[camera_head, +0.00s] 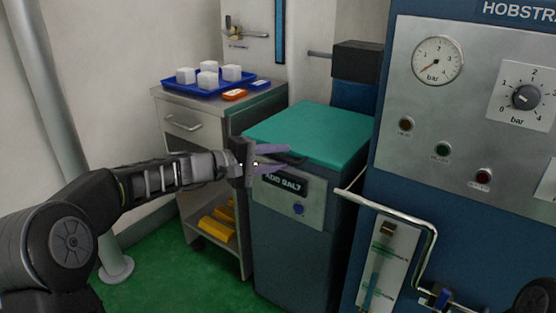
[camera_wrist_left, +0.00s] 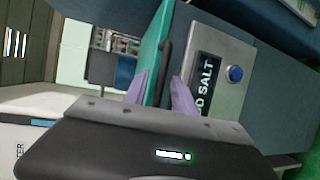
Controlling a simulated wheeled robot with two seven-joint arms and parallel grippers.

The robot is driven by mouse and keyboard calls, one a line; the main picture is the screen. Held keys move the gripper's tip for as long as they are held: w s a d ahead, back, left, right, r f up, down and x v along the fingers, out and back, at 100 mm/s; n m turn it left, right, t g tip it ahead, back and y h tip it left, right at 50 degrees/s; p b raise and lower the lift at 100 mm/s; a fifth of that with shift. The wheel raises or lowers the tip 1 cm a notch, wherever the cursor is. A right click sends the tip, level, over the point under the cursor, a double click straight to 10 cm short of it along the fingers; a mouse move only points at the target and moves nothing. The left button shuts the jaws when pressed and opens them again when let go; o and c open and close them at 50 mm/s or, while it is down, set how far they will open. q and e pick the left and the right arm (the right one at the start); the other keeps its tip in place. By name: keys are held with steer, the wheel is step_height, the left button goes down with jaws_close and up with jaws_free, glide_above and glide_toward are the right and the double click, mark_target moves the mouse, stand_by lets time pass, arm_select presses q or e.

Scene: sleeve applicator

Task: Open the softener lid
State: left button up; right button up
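The softener (camera_head: 290,245) is a blue-grey cabinet with an "ADD SALT" panel on its front. Its teal lid (camera_head: 318,133) is shut and lies flat on top. A dark handle (camera_wrist_left: 164,68) runs along the lid's front edge; in the head view it is partly behind my fingers. My left gripper (camera_head: 287,158) is at the lid's front edge with its purple fingers apart. In the left wrist view the fingers (camera_wrist_left: 160,92) point at the lid edge and handle, one to each side. I cannot tell whether they touch. My right gripper is out of view.
A metal cart (camera_head: 185,120) on the left holds a blue tray (camera_head: 212,82) of white blocks. Yellow items (camera_head: 218,224) sit on its lower shelf.

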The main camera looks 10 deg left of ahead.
arm_select(q)
jaws_close()
stand_by(0.4)
stand_by(1.1)
